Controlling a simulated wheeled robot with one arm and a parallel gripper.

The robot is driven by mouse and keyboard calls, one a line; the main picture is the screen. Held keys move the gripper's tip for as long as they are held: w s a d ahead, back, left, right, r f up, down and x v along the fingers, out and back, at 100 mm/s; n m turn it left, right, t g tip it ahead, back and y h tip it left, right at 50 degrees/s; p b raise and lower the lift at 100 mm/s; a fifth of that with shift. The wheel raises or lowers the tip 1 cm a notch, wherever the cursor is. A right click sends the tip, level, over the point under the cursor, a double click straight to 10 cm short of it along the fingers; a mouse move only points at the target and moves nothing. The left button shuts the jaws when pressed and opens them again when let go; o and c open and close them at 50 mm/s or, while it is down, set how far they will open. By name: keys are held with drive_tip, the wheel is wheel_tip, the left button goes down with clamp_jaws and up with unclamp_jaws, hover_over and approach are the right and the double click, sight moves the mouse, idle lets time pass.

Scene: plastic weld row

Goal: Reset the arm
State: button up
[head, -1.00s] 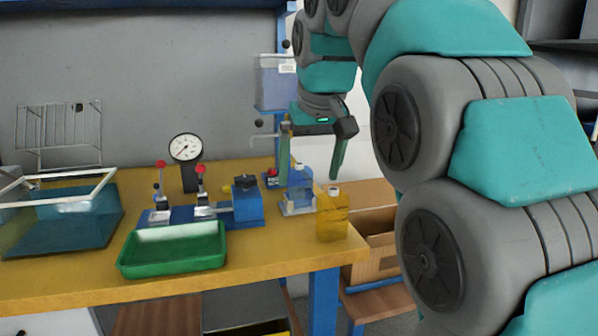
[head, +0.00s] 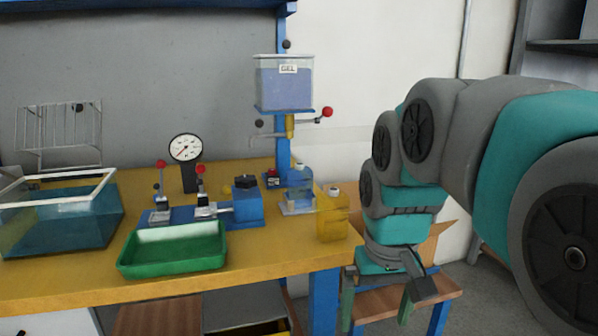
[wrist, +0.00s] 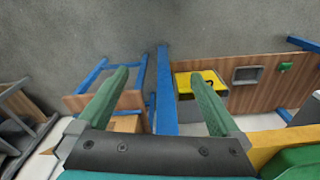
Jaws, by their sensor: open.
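My gripper (head: 377,306) hangs to the right of the workbench, in front of a low wooden stool or side table (head: 450,288). Its two green fingers point down and stand wide apart. Nothing is between them. In the wrist view the gripper (wrist: 160,95) also shows open and empty, with a blue bench leg (wrist: 166,95) in the gap beyond the fingers.
The yellow workbench (head: 270,262) carries a green tray (head: 172,252), a blue clamp fixture (head: 247,205), a dial gauge (head: 186,150), a water tank (head: 62,225), a clear bottle (head: 298,188) and a yellow container (head: 332,218). A gel dispenser (head: 285,82) stands behind.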

drive_tip(key=s+d+f+m+g, duration=0.1)
drive_tip(key=s+d+f+g, duration=0.1)
drive_tip(key=s+f, duration=1.2)
drive_tip(key=s+d, duration=0.1)
drive_tip(key=s, duration=0.2)
drive_tip(key=shift+s+d+f+g, duration=0.2)
drive_tip(key=shift+d+g, duration=0.05)
drive_tip(key=shift+g, duration=0.05)
